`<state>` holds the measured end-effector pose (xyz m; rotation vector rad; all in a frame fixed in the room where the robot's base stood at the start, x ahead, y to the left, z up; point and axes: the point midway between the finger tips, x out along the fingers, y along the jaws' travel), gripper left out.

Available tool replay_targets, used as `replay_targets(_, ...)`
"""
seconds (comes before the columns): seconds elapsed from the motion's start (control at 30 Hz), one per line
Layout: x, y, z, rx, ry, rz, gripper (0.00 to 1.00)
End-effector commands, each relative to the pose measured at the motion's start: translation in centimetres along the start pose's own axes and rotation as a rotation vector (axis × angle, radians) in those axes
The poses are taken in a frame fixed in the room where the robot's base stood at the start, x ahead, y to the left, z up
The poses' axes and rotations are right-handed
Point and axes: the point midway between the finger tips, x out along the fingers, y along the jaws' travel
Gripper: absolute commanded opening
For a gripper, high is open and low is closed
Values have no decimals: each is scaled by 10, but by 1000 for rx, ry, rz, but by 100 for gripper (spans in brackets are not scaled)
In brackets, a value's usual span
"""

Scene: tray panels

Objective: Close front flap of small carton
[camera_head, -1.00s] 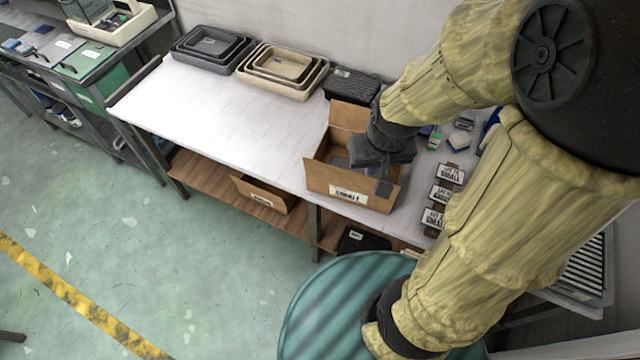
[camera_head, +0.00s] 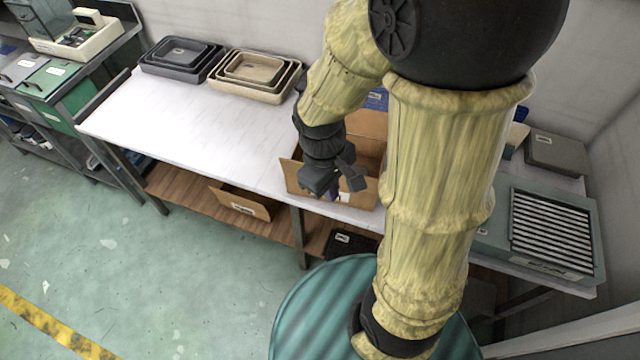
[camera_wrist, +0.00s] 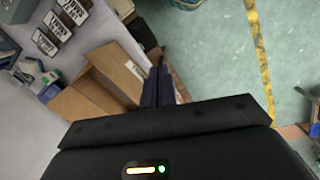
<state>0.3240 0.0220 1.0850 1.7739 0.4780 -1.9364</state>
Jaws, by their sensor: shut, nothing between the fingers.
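The small carton (camera_head: 301,183) is a brown cardboard box standing near the front edge of the white table. Its back flap (camera_head: 366,124) stands up. My gripper (camera_head: 346,188) is shut and empty, over the carton's front side, and hides much of its opening, front face and label. In the wrist view the carton (camera_wrist: 128,72) shows its labelled face, and my gripper's dark fingers (camera_wrist: 158,88) are close beside that face. I cannot tell whether they touch it.
Grey trays (camera_head: 181,56) and beige trays (camera_head: 254,72) stand at the table's back. Another open carton (camera_head: 240,203) is on the lower shelf. Labelled blocks (camera_wrist: 60,28) lie beside the carton. The white table left of the carton (camera_head: 190,125) is clear.

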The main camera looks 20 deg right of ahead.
Motion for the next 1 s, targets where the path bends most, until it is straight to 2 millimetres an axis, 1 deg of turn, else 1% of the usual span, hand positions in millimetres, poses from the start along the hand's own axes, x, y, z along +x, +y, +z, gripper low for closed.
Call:
replay_targets(0.03,33,-10,-3,-182,-99,3,0)
replay_targets(0.07,44,-13,-2,-293,-162,4,0)
replay_targets(0.1,56,-16,-1,-440,-247,7,0)
replay_targets(0.17,72,-18,-1,-655,-377,9,0)
replay_targets(0.2,81,-19,-1,-793,-468,9,0)
replay_targets(0.27,93,-19,-5,-991,-609,7,0)
replay_targets(0.3,100,-19,-8,-1117,-708,3,0)
replay_targets(0.37,108,-19,-17,-1293,-864,-4,0)
replay_targets(0.4,113,-19,-24,-1403,-973,-10,0)
replay_targets(0.47,119,-22,-38,-1551,-1146,-22,0)
replay_targets(0.5,122,-25,-48,-1637,-1266,-33,0)
replay_targets(0.6,127,-39,-76,-1795,-1571,-66,0)
replay_targets(0.7,127,-56,-100,-1865,-1821,-99,0)
replay_targets(0.73,126,-61,-105,-1873,-1879,-108,0)
replay_targets(0.83,123,-71,-115,-1881,-1997,-130,0)
replay_targets(1.0,118,-73,-117,-1881,-2026,-138,0)
